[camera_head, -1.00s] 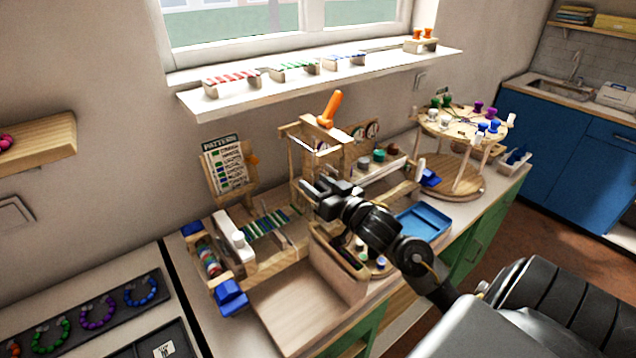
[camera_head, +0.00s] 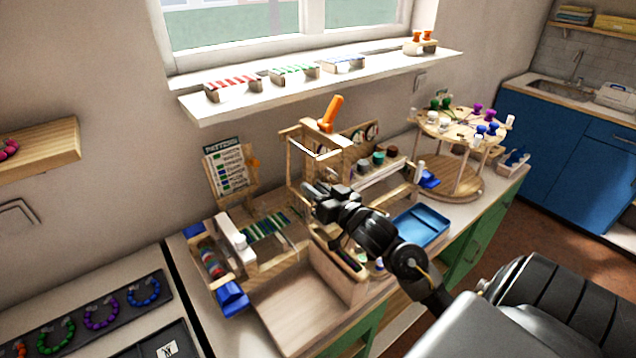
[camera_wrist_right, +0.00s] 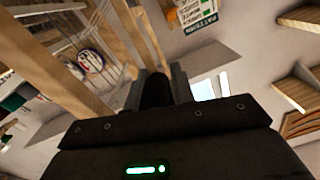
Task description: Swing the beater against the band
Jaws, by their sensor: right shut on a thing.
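The loom's wooden frame (camera_head: 298,172) stands on the bench in the head view, with an orange handle (camera_head: 331,113) on top. A blue and green striped band (camera_head: 266,226) lies flat to its left. My right gripper (camera_head: 316,192) is in front of the frame's lower part, to the right of the band. It is shut on a dark, rounded piece, which I take to be the beater's grip (camera_wrist_right: 156,92), between the fingers in the right wrist view. The fingers and arm hide much of the beater, and contact with the band cannot be made out. My left gripper is not in view.
A pattern card (camera_head: 228,172) stands behind the band. A blue tray (camera_head: 421,226) and a round peg stand (camera_head: 462,187) are to the right. An open-topped wooden box (camera_head: 338,280) sits in front.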

